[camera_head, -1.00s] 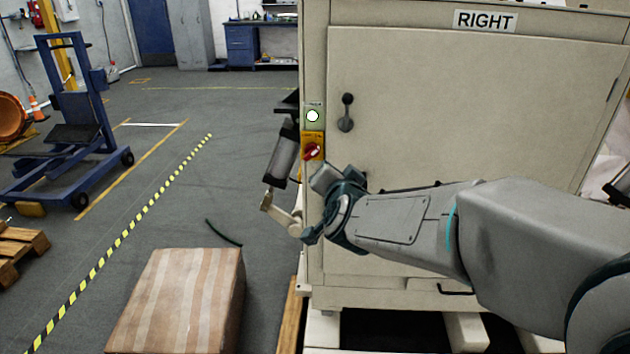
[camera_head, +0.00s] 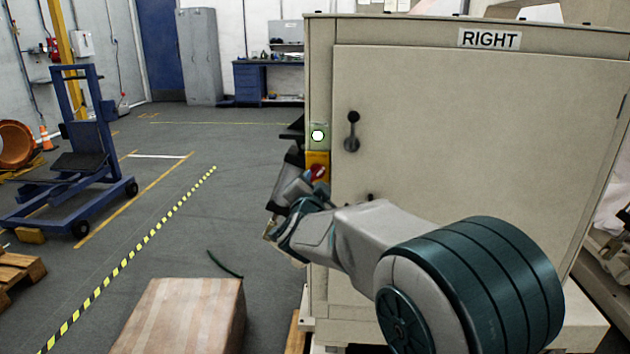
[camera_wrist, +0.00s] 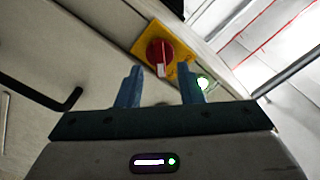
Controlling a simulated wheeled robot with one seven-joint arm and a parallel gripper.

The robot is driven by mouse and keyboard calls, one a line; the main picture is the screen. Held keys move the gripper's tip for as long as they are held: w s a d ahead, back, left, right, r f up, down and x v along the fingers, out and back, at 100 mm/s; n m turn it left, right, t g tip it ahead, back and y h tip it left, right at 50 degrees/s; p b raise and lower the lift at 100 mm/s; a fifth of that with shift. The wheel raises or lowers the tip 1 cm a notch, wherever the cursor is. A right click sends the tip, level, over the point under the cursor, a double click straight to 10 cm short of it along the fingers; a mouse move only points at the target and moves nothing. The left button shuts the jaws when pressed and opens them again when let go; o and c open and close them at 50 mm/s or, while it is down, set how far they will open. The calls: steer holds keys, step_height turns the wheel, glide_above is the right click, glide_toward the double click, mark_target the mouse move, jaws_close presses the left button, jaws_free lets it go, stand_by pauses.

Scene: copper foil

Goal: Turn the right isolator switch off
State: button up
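The right isolator switch is a red rotary knob (camera_head: 318,172) on a yellow plate (camera_head: 317,158), set on the left edge of the beige cabinet (camera_head: 470,140) labelled RIGHT. In the wrist view the red knob (camera_wrist: 160,52) sits on its yellow plate (camera_wrist: 177,67), just beyond the two fingertips. My gripper (camera_wrist: 160,85) is open and empty, with the fingers apart on either side of the knob's line. In the head view my wrist partly covers the switch, and the fingers are hard to make out there.
A lit white-green lamp (camera_head: 318,135) is above the switch. A black door handle (camera_head: 352,131) is on the cabinet door. A cardboard box (camera_head: 185,315) stands on the floor at lower left. A blue lift frame (camera_head: 90,150) stands further left. The floor between is mostly clear.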

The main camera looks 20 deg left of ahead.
mark_target(316, 176)
steer(key=shift+x, duration=1.85)
jaws_close()
